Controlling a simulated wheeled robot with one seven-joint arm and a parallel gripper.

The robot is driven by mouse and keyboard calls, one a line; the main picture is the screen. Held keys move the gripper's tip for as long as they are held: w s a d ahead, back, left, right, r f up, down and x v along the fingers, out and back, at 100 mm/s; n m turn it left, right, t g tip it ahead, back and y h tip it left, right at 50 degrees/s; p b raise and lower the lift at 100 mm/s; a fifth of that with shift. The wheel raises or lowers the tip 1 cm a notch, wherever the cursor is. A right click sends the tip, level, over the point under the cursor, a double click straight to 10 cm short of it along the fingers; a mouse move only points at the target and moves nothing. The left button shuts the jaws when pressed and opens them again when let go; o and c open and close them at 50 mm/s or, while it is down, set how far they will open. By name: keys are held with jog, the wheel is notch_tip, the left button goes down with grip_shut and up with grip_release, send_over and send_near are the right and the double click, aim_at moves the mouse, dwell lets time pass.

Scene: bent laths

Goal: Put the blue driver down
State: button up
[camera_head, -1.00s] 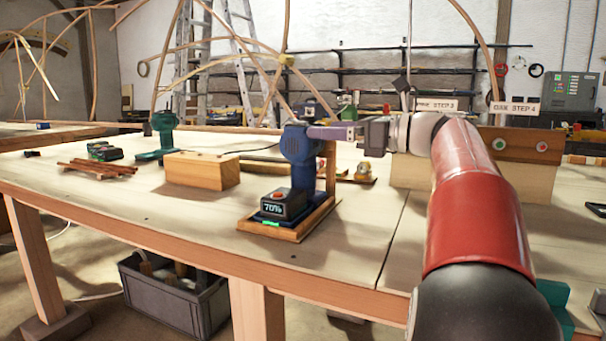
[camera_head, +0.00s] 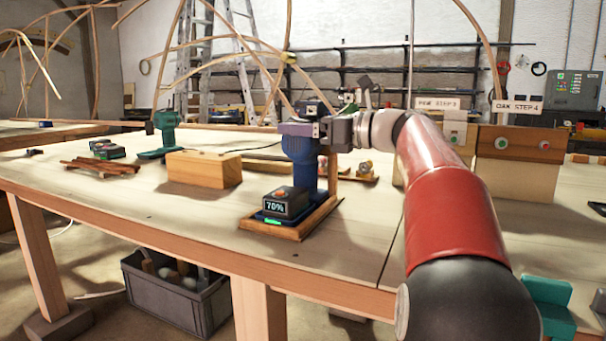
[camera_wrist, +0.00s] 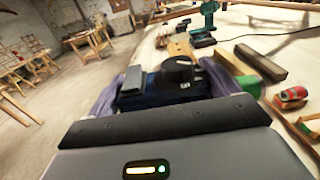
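The blue driver (camera_head: 302,150) stands upright in a wooden-rimmed tray (camera_head: 291,232) near the front edge of the workbench. Its dark battery foot shows 70% and a green light. My gripper (camera_head: 299,130) reaches in from the right at the driver's head, with a finger across its near side. In the wrist view the driver's blue and black head (camera_wrist: 165,88) lies between the two purple fingers (camera_wrist: 158,90). Whether both fingers press on it cannot be made out. The driver's far side is hidden.
A wooden block (camera_head: 204,170) stands just left of the tray. The bench front is clear. A grey crate (camera_head: 180,300) is on the floor.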

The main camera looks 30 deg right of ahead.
jog(key=c, duration=1.2)
jog(key=shift+r, duration=0.1)
jog(key=shift+c, duration=0.5)
jog(key=shift+r, duration=0.15)
